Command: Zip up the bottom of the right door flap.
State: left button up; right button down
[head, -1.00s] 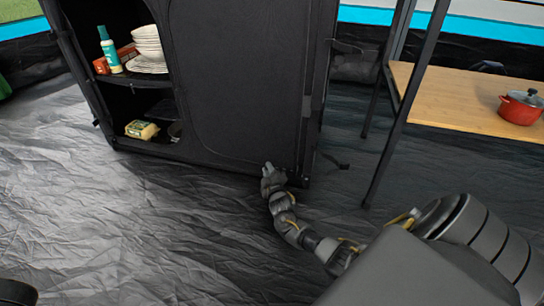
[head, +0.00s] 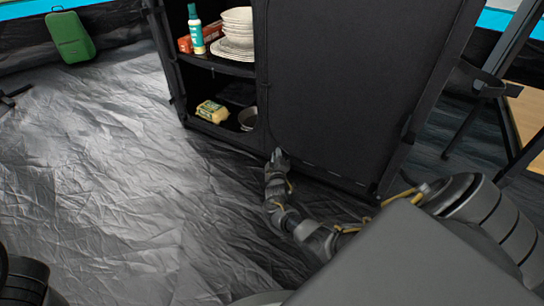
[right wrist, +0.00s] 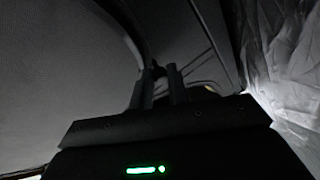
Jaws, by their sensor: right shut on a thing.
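The right door flap (head: 355,85) is a black fabric panel covering the right side of the dark cabinet, with a curved seam along its left and lower edge. My right gripper (head: 278,155) is low at the flap's bottom left corner, close to the floor. In the right wrist view its fingers (right wrist: 162,80) are shut on a small dark piece, which looks like the zipper pull (right wrist: 160,70), beside the curved seam. The pull is too small and dark to make out in the head view. My left gripper is out of view.
The cabinet's left side is open, with plates (head: 236,30), a teal bottle (head: 195,30), a yellow packet (head: 211,111) and a bowl (head: 247,118) on its shelves. A green case (head: 70,37) stands far left. A wooden table (head: 525,115) is at right. The crumpled groundsheet (head: 110,190) is clear at left.

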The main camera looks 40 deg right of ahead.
jog(key=shift+w+a, duration=0.15)
jog(key=shift+w, duration=0.1)
jog(key=c, duration=1.6)
grip_release()
jog(key=shift+w+a, duration=0.1)
